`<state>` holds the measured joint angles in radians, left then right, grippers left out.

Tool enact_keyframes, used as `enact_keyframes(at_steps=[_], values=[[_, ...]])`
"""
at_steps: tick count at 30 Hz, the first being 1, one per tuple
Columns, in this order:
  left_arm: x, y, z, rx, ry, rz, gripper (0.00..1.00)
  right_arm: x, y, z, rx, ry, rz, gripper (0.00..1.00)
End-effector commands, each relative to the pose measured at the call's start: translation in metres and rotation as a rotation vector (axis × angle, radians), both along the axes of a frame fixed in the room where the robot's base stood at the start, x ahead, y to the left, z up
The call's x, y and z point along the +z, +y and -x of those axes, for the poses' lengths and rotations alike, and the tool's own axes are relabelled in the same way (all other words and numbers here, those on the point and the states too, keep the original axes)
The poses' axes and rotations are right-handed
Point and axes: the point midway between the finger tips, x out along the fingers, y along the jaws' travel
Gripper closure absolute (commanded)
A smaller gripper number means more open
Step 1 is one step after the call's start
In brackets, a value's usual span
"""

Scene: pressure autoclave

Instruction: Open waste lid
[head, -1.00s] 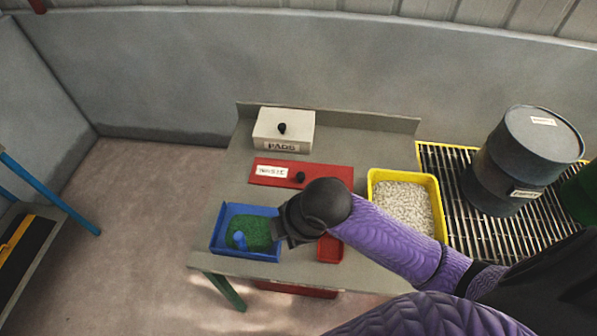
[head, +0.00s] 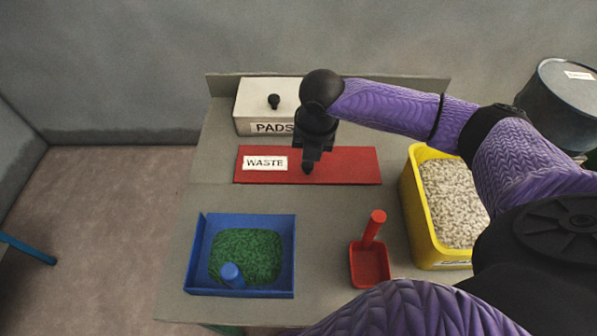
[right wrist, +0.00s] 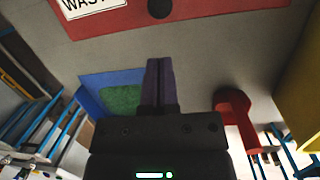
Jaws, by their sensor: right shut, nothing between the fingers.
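The waste lid (head: 350,165) is a flat red panel with a white WASTE label, lying flat on the grey bench. It also shows at the top of the right wrist view (right wrist: 215,12), with its round black knob (right wrist: 159,8). My right gripper (head: 311,158) is over the lid in the head view, at the knob, which it partly hides. In the right wrist view my right gripper (right wrist: 159,62) has its fingers together and empty, with the knob beyond the fingertips. I cannot tell whether they touch. My left gripper is not in view.
A white PADS box (head: 250,105) with a black knob stands behind the lid. A blue tray (head: 190,270) of green granules and a red scoop (head: 370,268) are in front. A yellow bin (head: 420,215) of pale pellets and a grey drum (head: 560,105) are right.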

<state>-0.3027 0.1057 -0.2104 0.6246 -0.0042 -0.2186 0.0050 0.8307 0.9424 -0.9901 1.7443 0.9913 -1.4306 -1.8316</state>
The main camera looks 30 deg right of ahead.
Motion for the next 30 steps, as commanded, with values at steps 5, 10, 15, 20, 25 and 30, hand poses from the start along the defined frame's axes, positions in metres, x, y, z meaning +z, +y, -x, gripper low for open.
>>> enact_keyframes(at_steps=[5, 10, 15, 20, 25, 30], values=[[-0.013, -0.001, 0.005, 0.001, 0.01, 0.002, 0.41, -0.029, -0.001, -0.005, -0.002, 0.002, 0.001, 1.0], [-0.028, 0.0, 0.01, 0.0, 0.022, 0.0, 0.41, -0.065, -0.002, -0.01, -0.002, 0.003, 0.0, 1.0], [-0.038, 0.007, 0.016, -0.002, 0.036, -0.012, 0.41, -0.086, -0.002, -0.015, -0.001, 0.001, 0.0, 1.0], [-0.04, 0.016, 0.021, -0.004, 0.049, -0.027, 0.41, -0.093, -0.002, -0.016, -0.001, -0.001, 0.0, 1.0], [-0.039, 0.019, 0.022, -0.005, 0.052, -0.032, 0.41, -0.092, -0.002, -0.016, -0.001, -0.001, 0.0, 1.0], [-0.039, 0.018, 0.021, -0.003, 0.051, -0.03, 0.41, -0.092, -0.003, -0.016, -0.001, -0.001, -0.001, 1.0]])
